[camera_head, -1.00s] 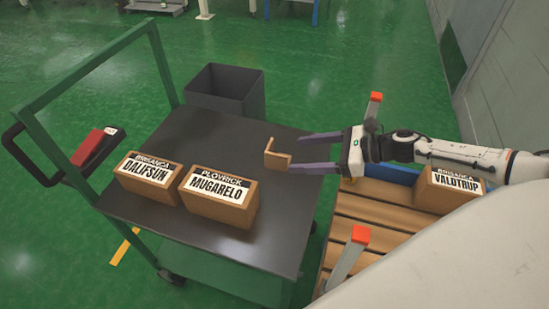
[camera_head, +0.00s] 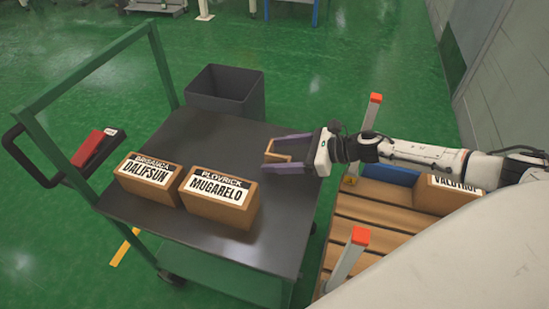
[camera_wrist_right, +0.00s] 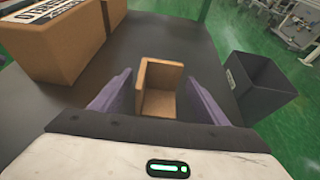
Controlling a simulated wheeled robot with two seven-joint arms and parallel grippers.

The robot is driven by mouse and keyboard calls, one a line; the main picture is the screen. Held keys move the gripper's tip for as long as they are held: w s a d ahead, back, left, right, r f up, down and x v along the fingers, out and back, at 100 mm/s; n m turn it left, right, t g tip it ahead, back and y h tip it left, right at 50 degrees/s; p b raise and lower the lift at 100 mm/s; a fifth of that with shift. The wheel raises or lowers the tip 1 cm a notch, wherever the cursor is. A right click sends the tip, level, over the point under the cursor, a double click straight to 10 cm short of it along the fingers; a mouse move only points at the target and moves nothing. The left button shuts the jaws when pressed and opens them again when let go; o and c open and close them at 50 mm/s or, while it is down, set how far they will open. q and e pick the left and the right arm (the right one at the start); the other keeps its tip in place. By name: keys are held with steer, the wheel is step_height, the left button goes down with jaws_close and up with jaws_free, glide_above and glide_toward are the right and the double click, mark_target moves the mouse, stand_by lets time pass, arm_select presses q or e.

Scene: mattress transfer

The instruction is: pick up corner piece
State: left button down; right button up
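The corner piece (camera_head: 275,151) is a small brown L-shaped piece on the dark top of the green cart (camera_head: 265,235), near its right side. It also shows in the right wrist view (camera_wrist_right: 163,90), between the two purple fingers. My right gripper (camera_head: 275,154) is open, with its fingers on either side of the piece. In the right wrist view a gap shows between the piece and each finger (camera_wrist_right: 160,95). In the head view the near finger hides part of the piece. My left gripper is not in view.
Two labelled boxes, DALIFSUN (camera_head: 148,180) and MUGARELO (camera_head: 218,198), stand on the cart's left and middle. A dark grey bin (camera_head: 225,92) stands behind the cart. At right, a wooden pallet (camera_head: 375,225) with red-topped posts (camera_head: 346,262) holds another box (camera_head: 440,198).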

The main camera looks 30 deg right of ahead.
steer(key=c, duration=1)
steer(key=shift+r, duration=0.1)
